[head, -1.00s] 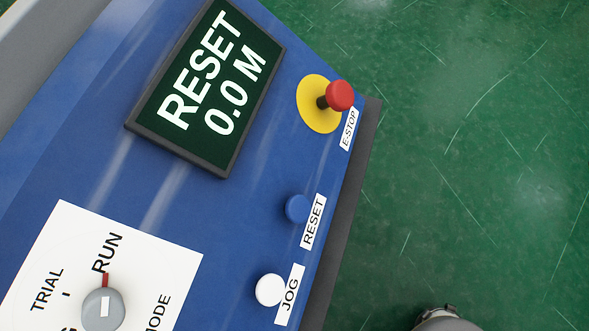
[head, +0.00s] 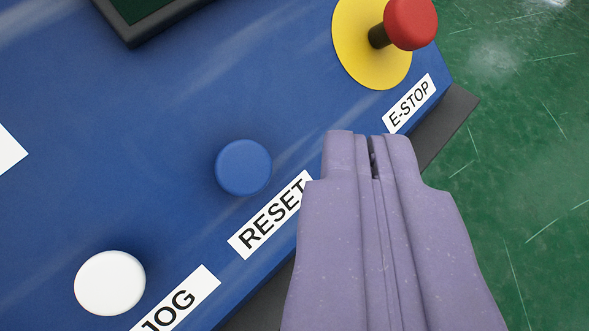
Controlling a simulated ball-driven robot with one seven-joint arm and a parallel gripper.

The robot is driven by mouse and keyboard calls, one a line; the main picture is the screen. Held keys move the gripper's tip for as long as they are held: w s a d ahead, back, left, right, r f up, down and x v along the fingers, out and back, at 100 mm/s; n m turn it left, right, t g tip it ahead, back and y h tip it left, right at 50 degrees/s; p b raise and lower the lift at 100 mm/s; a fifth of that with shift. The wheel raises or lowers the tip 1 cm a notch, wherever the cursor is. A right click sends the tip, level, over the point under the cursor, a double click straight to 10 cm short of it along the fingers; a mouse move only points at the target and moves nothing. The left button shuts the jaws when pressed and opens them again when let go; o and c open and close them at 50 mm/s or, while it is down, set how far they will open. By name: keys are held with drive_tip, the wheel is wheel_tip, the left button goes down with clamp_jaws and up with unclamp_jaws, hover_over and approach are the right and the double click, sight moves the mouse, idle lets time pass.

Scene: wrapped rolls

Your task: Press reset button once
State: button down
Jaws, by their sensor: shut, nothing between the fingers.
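The blue reset button (head: 243,167) stands up from the blue panel, left of centre in the head view. Its white RESET label (head: 268,217) lies just below and right of it, with the right end covered by my gripper. My gripper (head: 354,140) is shut and empty. Its fingertips are to the right of the reset button and slightly higher in the picture, apart from it. I cannot tell how far above the panel they are.
The red E-STOP button (head: 411,24) on its yellow disc (head: 372,65) is at the top right, close beyond my fingertips. The white JOG button (head: 110,283) is at the lower left. A display's corner (head: 130,35) shows at the top left. Green floor (head: 530,160) lies right of the panel edge.

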sight(255, 154)
drive_tip(key=shift+w+a+f+b, duration=0.55)
drive_tip(key=shift+w+f+b, duration=0.25)
drive_tip(key=shift+f, duration=0.3)
drive_tip(key=shift+w+a+f+b, duration=0.5)
drive_tip(key=shift+w+f+b, duration=0.25)
drive_tip(key=shift+f, duration=0.4)
drive_tip(key=shift+w+a+f+b, duration=0.55)
drive_tip(key=shift+w+f+b, duration=0.25)
drive_tip(key=shift+f, duration=0.3)
drive_tip(key=shift+f, duration=0.1)
drive_tip(key=shift+w+a+f, duration=0.2)
drive_tip(key=shift+w, duration=0.05)
drive_tip(key=shift+w+a+f+b, duration=0.3)
drive_tip(key=shift+w+f+b, duration=0.1)
drive_tip(key=shift+f+b, duration=0.3)
idle(0.9)
drive_tip(key=shift+r, duration=0.1)
drive_tip(key=shift+s+d+r+p, duration=0.25)
drive_tip(key=shift+s+r+p, duration=0.1)
drive_tip(key=shift+r+p, duration=0.1)
drive_tip(key=shift+s+d+r+p, duration=0.25)
drive_tip(key=shift+s+r+p, duration=0.1)
drive_tip(key=shift+r, duration=0.1)
